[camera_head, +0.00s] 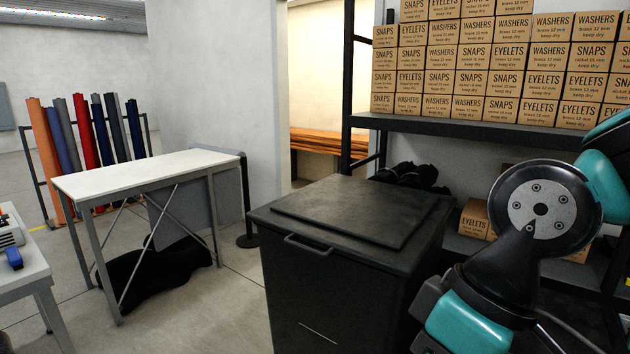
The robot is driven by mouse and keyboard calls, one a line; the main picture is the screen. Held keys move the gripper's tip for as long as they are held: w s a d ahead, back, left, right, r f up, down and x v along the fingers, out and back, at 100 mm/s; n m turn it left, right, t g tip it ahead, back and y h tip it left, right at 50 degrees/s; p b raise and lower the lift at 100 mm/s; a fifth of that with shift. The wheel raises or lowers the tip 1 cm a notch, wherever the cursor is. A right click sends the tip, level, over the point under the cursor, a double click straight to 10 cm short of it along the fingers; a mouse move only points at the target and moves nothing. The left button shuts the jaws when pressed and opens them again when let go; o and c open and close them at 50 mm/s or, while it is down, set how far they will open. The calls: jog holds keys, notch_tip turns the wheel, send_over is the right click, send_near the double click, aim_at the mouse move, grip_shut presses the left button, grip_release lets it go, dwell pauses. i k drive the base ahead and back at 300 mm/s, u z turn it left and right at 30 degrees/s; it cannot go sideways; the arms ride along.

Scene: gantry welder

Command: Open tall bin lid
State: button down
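The tall bin (325,290) is a black, box-shaped bin in the lower middle of the head view. Its flat lid (355,208) lies closed on top, with a raised panel in the middle. A bar handle (305,246) sits at the lid's front left edge. My arm, in teal and black, stands at the right of the view, close to the bin's right side. My gripper's fingers are not visible; the arm's end runs toward the lower edge. Nothing of mine is seen touching the lid or the handle.
A black shelf (470,130) with many stacked cardboard boxes (480,57) stands behind the bin. A white table (150,172) stands to the left, with a dark heap (155,275) under it. Fabric rolls (80,140) lean in a rack at far left. Floor between table and bin is clear.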

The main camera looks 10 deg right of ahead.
aim_at(391, 228)
jog(key=u, duration=1.05)
jog(key=i, duration=0.65)
jog(key=z, duration=0.75)
jog(key=i, duration=0.6)
jog(key=z, duration=0.6)
